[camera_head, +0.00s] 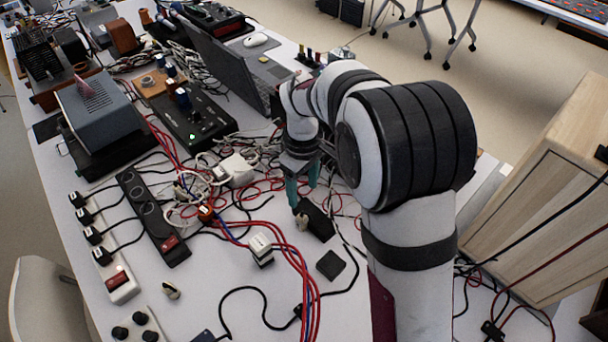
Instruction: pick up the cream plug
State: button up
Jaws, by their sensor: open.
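My gripper (303,188) has teal fingers that point down at the middle of the cluttered table. The fingers are apart, and I see nothing between them. A small cream plug-like piece (302,221) is just below the fingers in the picture, against a black box (318,222); I cannot tell the height gap. Another small cream and dark piece (172,290) lies on bare white table at the front left. I cannot tell for sure which of the two is the cream plug. My arm hides part of the table to the right.
Red, blue and black cables (290,265) run across the table around the gripper. A white adapter (260,247), a black pad (330,265) and power strips (150,220) lie nearby. A laptop (232,70) stands behind. The front middle has some bare table.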

aim_at(302, 216)
notch_tip(302, 216, down, 13)
jog(key=shift+s+a+r, duration=0.1)
jog(key=shift+a+r, duration=0.05)
grip_shut()
